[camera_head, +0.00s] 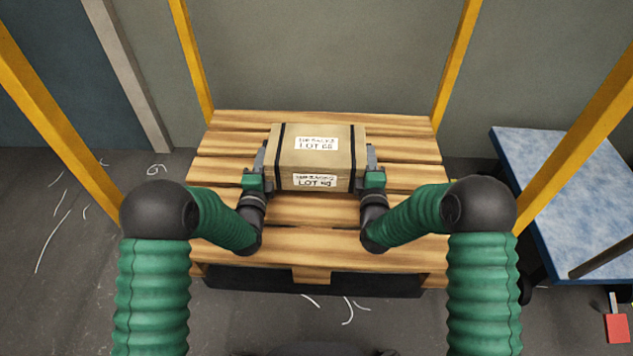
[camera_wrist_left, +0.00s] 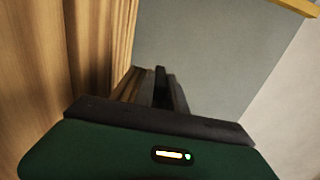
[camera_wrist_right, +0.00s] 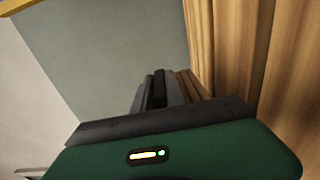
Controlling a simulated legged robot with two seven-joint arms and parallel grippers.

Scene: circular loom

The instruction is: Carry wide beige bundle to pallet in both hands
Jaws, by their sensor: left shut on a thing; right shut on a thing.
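The wide beige bundle (camera_head: 317,160) is a box shape with two black straps and white LOT labels. It is level over the middle of the wooden pallet (camera_head: 305,243); I cannot tell whether it rests on the slats or hangs just above. My left gripper (camera_head: 259,162) is shut on its left end and my right gripper (camera_head: 372,162) is shut on its right end. The wrist views show the dark fingers of the left gripper (camera_wrist_left: 158,90) and the right gripper (camera_wrist_right: 158,92) close up, with wood beside them; the grip contact is mostly hidden.
Yellow posts (camera_head: 192,62) stand around the pallet, with a grey wall (camera_head: 325,55) behind. A blue-topped table (camera_head: 565,190) stands at the right, with a red item (camera_head: 618,327) below it. White thread scraps (camera_head: 348,310) lie on the dark floor. Bare slats surround the bundle.

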